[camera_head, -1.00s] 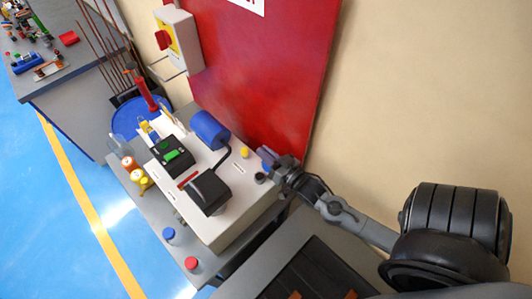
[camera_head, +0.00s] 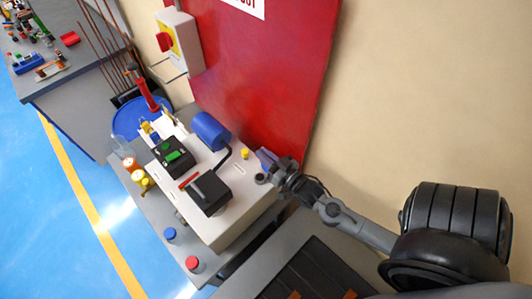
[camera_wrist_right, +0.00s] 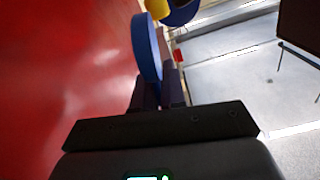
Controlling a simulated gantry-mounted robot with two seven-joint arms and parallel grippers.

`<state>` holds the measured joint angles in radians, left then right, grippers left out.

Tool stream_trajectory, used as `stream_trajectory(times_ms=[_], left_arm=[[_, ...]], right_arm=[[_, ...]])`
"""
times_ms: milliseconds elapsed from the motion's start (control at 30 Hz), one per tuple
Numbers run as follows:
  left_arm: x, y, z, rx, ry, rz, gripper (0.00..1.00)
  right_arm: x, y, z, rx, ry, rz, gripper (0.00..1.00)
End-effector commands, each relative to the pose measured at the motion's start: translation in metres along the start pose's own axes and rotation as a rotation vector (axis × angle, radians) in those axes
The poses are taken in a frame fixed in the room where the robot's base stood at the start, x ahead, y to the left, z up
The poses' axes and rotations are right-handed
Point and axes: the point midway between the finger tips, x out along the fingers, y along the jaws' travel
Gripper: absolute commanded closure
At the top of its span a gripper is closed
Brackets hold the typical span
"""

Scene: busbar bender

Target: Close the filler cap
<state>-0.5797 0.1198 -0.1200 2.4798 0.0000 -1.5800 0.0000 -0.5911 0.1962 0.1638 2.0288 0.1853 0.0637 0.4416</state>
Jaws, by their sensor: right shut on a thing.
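The blue filler cap (camera_wrist_right: 147,48) is a round disc standing on edge between the fingers of my right gripper (camera_wrist_right: 158,88) in the right wrist view. The right gripper is shut on it. In the head view, the right gripper (camera_head: 270,163) is at the right end of the white machine (camera_head: 228,228), close to the red panel. The cap is small there and partly hidden by the fingers. A short dark round neck (camera_head: 261,178) stands on the machine top just below the gripper. I cannot tell whether the cap touches it. My left gripper is not in view.
A yellow knob (camera_head: 245,153) and a blue cylinder (camera_head: 211,131) are left of the gripper on the machine. A black box (camera_head: 209,194) stands on its front part. The red panel (camera_head: 262,80) rises close behind. Bottles stand along the bench's left edge.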

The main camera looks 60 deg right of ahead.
Motion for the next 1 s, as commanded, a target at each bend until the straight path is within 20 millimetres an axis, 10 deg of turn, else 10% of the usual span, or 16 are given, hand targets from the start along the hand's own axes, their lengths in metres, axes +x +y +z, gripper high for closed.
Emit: stream_trajectory(times_ms=[1000], left_arm=[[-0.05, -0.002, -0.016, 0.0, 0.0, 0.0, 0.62]], right_arm=[[0.001, -0.035, 0.005, -0.529, 0.003, 0.001, 1.0]])
